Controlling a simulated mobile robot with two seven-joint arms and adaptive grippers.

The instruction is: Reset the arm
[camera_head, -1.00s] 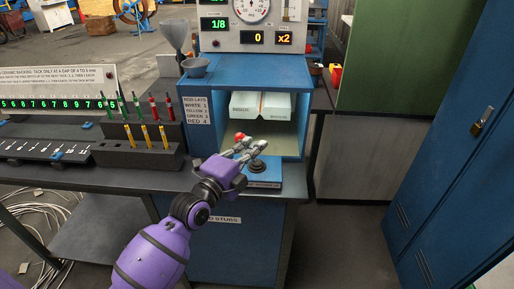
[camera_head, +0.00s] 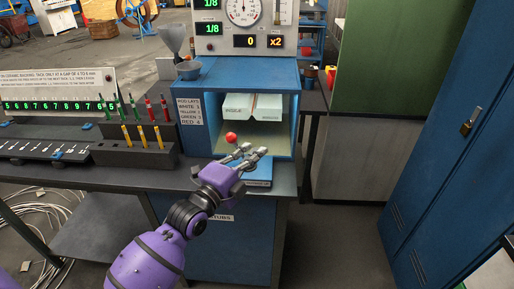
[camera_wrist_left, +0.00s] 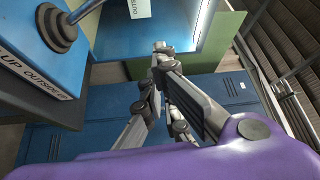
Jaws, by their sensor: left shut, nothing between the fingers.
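My left gripper (camera_head: 254,154) is in front of the blue open-fronted cabinet (camera_head: 238,72), above a blue control box (camera_head: 258,181) at its foot. Its fingers are shut with nothing between them. They also show in the left wrist view (camera_wrist_left: 160,58). A red ball knob (camera_head: 231,137) shows just left of the fingertips; its stem is hidden behind the gripper in the head view. A black-booted lever (camera_wrist_left: 58,28) stands on the blue box at upper left in the wrist view, apart from the fingers. My right gripper is not in view.
White boxes (camera_head: 252,107) sit inside the cabinet. Blue lockers (camera_head: 455,150) stand at right. Floor between the cabinet and lockers is clear.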

